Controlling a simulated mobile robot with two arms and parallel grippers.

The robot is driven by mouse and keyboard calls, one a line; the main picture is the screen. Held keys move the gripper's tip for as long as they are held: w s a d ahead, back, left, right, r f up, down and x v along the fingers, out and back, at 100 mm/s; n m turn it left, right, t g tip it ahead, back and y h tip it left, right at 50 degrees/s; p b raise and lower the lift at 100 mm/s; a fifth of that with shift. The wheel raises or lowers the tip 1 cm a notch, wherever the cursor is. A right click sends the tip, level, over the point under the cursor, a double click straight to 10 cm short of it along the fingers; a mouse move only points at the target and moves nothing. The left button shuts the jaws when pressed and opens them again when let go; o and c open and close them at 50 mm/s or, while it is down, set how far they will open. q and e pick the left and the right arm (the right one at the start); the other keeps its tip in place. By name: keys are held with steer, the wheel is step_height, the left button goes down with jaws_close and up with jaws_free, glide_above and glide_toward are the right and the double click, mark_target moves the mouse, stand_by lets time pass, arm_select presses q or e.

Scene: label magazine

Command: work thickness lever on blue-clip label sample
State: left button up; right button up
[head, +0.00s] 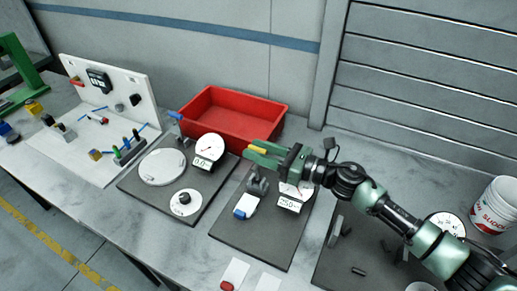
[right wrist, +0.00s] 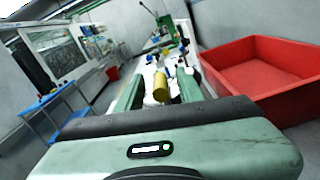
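The label sample is a white card (head: 250,202) with a blue clip (head: 240,213), lying on the middle dark mat (head: 262,240). Its far end is at the dark thickness gauge stand (head: 258,184). A digital readout (head: 289,205) and a partly hidden white dial stand beside it. I cannot make out the lever clearly. My right gripper (head: 262,152) is above and behind the gauge, pointing left, its green fingers apart. The left gripper is not in view.
A red bin (head: 232,118) stands behind the gripper by the wall. A left mat (head: 140,190) holds a round plate, dial and readout. A white bucket (head: 497,206) stands at right. My right arm covers part of the right mat.

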jaws_close()
stand_by(1.3)
